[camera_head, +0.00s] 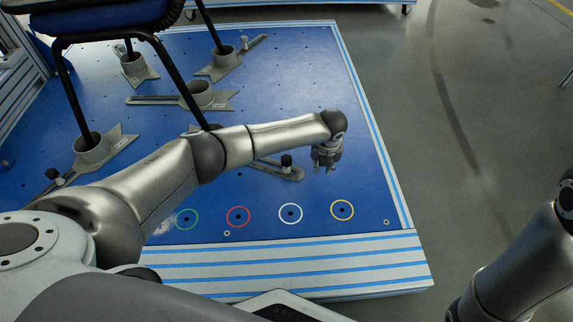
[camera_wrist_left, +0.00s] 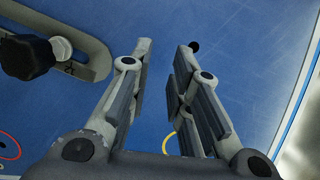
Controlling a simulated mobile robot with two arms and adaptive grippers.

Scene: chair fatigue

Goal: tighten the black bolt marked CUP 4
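A black bolt (camera_head: 286,160) stands in the slotted end of a grey bracket (camera_head: 267,168) on the blue plate. Its CUP 4 marking is not legible, and my left arm hides much of that bracket. My left gripper (camera_head: 324,170) points down over the plate, to the right of this bolt and apart from it. In the left wrist view the bolt's dark head (camera_wrist_left: 27,57) is at the upper left, beside the left gripper (camera_wrist_left: 167,46). Its fingers are apart with nothing between them. My right arm shows at the lower right, but its gripper is out of view.
Green (camera_head: 187,219), red (camera_head: 238,217), white (camera_head: 290,213) and yellow (camera_head: 342,210) rings mark the plate's front. A chair (camera_head: 105,22) stands with its legs in grey cups (camera_head: 91,148). The plate right of my left gripper is clear.

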